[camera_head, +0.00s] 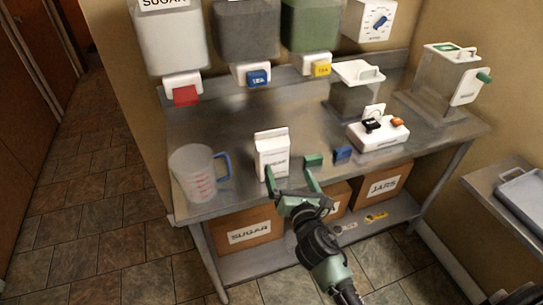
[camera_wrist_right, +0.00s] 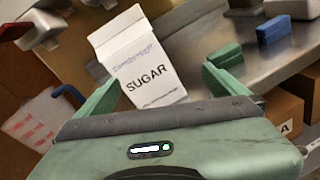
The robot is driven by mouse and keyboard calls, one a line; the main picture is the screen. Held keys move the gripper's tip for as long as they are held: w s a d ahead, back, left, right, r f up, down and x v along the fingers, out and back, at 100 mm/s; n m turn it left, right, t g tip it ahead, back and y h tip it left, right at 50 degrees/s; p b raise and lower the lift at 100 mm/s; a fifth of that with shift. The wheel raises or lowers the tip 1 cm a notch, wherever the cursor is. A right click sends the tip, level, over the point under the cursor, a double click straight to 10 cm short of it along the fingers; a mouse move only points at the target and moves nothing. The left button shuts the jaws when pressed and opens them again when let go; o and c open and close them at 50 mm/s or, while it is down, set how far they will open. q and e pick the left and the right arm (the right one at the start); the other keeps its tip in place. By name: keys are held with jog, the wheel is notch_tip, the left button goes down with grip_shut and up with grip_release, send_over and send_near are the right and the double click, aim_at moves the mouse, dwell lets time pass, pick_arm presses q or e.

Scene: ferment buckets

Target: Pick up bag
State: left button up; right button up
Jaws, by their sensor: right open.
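The bag is a white carton-shaped pack (camera_head: 272,156) standing upright near the front edge of the metal counter. In the right wrist view the bag (camera_wrist_right: 139,62) reads "SUGAR" and stands just beyond the fingers, a little left of the middle. My right gripper (camera_head: 290,176) is open, with one finger by the bag's lower front and the other to its right. In the right wrist view the open jaws (camera_wrist_right: 160,90) point toward the bag; I cannot tell whether a finger touches it. My left gripper is not in view.
A measuring jug (camera_head: 196,174) with a blue handle stands left of the bag. A green block (camera_head: 314,160) and a blue block (camera_head: 343,154) lie to its right. A white device (camera_head: 378,134) stands further right. Dispensers hang above; labelled boxes (camera_head: 248,230) sit on the lower shelf.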

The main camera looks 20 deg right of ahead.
aim_at(275, 157)
jog(key=w+a+n, duration=0.1)
jog(key=n, duration=0.1)
jog(key=w+a+r+n+t+y, duration=0.1)
jog(key=n, duration=0.1)
jog(key=shift+a, duration=0.1)
jog(key=shift+w+a+r+n+y, duration=0.15)
jog(key=shift+w+a+n+y, duration=0.1)
jog(key=shift+n+y, duration=0.2)
jog(key=w, duration=0.2)
jog(key=w+p, duration=0.1)
jog(key=w, duration=0.3)
jog(key=shift+w+d+r+p, duration=0.15)
jog(key=shift+d+r+p, duration=0.1)
jog(key=shift+d+p, duration=0.1)
jog(key=shift+w+f, duration=0.1)
jog(key=shift+w, duration=0.4)
jog(key=c, duration=1.8)
jog(key=shift+r, duration=0.2)
